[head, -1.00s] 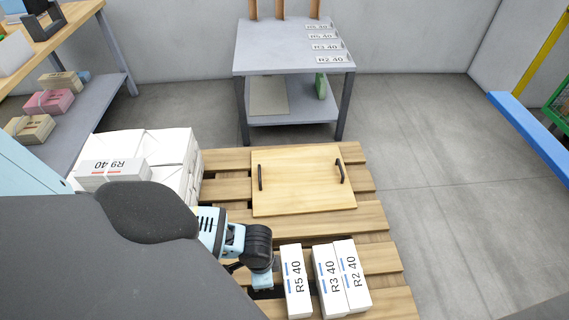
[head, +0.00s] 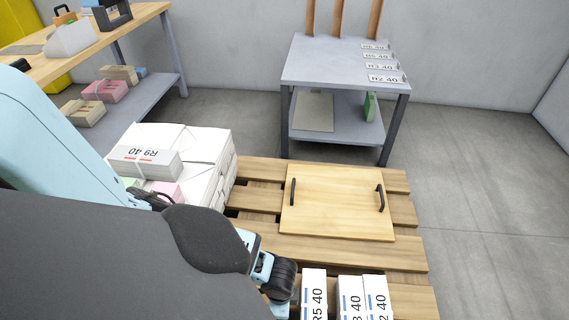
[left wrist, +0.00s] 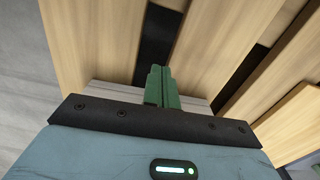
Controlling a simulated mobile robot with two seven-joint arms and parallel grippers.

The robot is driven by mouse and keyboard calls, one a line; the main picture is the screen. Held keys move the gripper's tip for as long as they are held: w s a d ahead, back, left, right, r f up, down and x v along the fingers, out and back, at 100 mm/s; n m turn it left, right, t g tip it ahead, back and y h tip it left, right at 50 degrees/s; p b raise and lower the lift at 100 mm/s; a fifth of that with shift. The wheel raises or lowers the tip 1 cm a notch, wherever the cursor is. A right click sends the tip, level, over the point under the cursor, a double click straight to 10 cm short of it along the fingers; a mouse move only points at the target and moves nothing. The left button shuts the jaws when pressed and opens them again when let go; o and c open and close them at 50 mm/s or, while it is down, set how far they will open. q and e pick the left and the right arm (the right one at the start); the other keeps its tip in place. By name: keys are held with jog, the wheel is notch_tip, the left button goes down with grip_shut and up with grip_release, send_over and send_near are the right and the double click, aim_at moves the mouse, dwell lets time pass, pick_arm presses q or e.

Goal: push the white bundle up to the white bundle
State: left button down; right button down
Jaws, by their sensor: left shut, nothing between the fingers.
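Three white bundles stand near the bottom of the head view on the wooden pallet: R5 40 (head: 314,296), a middle one (head: 350,297) whose label is partly cut off, and a right one (head: 377,296). A narrow gap separates R5 40 from the middle bundle; the other two sit close together. My left gripper (head: 281,302) is low, just left of R5 40; whether it touches is unclear. In the left wrist view its green fingers (left wrist: 160,86) are shut and empty, over the pallet slats. A pale strip (left wrist: 196,103) behind them may be a bundle. My right gripper is not seen.
A wooden board (head: 337,205) with two black handles lies on the pallet (head: 262,169) behind the bundles. A white stack topped by bundle R9 40 (head: 145,161) stands at left. A grey table (head: 340,62) stands behind; floor at right is clear.

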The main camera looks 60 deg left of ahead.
aim_at(310, 306)
pick_arm(q)
jog(key=shift+w+d+f+b, duration=0.2)
jog(key=shift+w+d+b, duration=0.25)
jog(key=shift+w+d, duration=0.55)
jog(key=shift+w, duration=0.3)
jog(key=shift+w+d+r+b, duration=0.1)
jog(key=shift+w+d+b, duration=0.15)
jog(key=shift+w+b, duration=0.05)
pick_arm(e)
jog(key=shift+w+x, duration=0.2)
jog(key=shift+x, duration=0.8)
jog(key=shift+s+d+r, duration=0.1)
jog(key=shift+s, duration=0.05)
pick_arm(q)
jog(key=shift+w+d, duration=0.2)
jog(key=shift+w, duration=0.05)
jog(key=shift+w+d, duration=0.45)
jog(key=shift+w, duration=0.2)
jog(key=shift+w+d, duration=0.45)
jog(key=shift+w, duration=0.15)
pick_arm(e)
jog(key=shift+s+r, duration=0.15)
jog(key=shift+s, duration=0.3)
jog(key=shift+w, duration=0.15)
